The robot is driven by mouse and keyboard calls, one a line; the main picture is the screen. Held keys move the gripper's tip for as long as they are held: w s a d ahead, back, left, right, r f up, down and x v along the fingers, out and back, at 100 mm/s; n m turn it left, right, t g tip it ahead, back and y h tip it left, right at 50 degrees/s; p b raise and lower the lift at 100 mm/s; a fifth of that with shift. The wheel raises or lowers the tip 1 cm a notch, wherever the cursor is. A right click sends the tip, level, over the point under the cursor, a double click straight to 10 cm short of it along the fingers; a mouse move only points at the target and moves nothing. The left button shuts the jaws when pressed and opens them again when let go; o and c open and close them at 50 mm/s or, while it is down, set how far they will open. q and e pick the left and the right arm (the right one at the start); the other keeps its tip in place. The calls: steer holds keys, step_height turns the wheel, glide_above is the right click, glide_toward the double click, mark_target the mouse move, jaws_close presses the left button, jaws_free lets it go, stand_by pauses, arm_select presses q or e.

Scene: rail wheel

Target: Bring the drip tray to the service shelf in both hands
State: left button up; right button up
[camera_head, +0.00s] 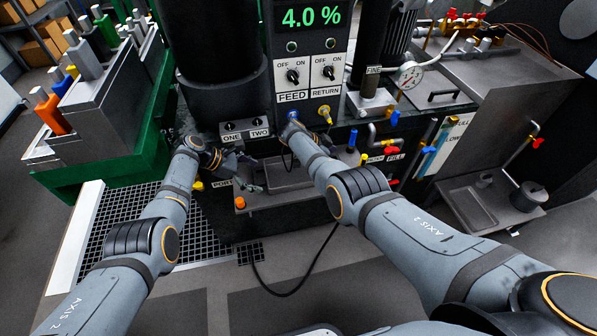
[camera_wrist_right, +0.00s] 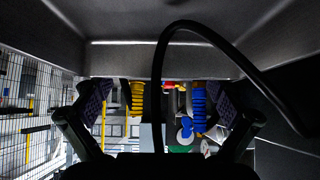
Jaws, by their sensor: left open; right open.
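What looks like the drip tray is a shallow grey metal tray (camera_head: 287,178) low at the front of the machine, partly hidden by my right arm. My left gripper (camera_head: 236,162) is open and empty in front of the machine, just left of the tray, below the ONE and TWO labels. My right gripper is mostly hidden behind its own wrist in the head view, near the FEED label. In the right wrist view my right gripper (camera_wrist_right: 160,115) is open, its fingers wide apart with nothing gripped. I cannot tell which surface is the service shelf.
A low tray (camera_head: 468,207) with a dark pot (camera_head: 528,196) stands at right. A green-framed bench (camera_head: 110,178) stands at left.

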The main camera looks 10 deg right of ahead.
arm_select(q)
steer(key=c, duration=1.8)
arm_select(e)
steer(key=c, duration=1.8)
arm_select(q)
steer(key=shift+r, duration=0.15)
arm_select(e)
steer(key=shift+r, duration=0.1)
